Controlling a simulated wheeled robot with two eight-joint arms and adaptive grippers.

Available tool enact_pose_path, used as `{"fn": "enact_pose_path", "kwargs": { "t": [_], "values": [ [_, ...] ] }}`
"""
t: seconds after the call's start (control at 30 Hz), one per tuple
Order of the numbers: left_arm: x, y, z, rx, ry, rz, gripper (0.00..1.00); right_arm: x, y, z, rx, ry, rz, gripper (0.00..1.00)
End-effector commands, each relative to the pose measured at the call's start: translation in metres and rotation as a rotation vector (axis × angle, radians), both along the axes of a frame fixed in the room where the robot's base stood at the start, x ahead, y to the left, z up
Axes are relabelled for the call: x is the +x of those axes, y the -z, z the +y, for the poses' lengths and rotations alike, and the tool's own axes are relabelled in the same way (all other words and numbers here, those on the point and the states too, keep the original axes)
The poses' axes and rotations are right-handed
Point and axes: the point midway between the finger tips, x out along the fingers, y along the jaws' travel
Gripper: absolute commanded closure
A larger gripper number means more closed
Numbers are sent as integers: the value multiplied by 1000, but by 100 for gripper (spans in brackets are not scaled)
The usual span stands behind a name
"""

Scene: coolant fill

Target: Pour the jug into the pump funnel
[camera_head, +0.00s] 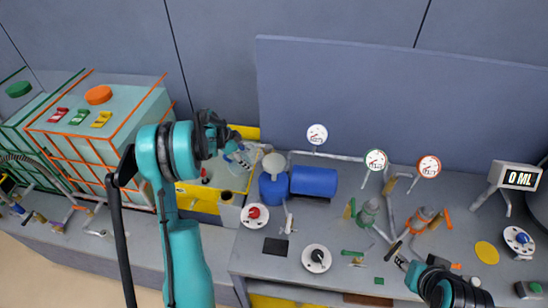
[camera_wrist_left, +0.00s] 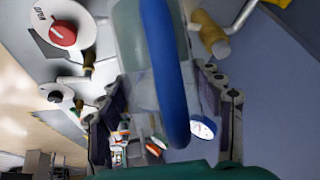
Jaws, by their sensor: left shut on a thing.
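The jug (camera_wrist_left: 140,45) is pale and translucent with a blue handle. In the left wrist view it fills the middle, between the dark fingers of my left gripper (camera_wrist_left: 163,92), which is shut on it. In the head view the jug (camera_head: 239,158) is small and partly hidden by my left gripper (camera_head: 230,148). It is just left of the pale pump funnel (camera_head: 273,162) on top of the blue pump (camera_head: 272,190). I cannot tell whether the jug touches the funnel. My right gripper (camera_head: 400,258) is low at the right over the bench; its opening is unclear.
A yellow tray (camera_head: 199,195) stands left of the pump. A blue motor (camera_head: 313,181), valves with red (camera_head: 254,213) and black (camera_head: 317,257) knobs, pipes and gauges stand around the pump. A display (camera_head: 520,177) reads 0 ML. A tall panel (camera_head: 400,105) stands behind.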

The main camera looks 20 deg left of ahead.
Motion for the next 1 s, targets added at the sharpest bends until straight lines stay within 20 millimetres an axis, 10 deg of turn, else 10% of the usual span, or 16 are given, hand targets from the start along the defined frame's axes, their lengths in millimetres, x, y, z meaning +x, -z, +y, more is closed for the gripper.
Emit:
{"fn": "enact_pose_path", "kwargs": {
  "t": [1.0],
  "values": [
    [2, -9, -3, 91, 0, 50, 83, 0, -21, 0, 0, 0, 0, 60]
  ]
}}
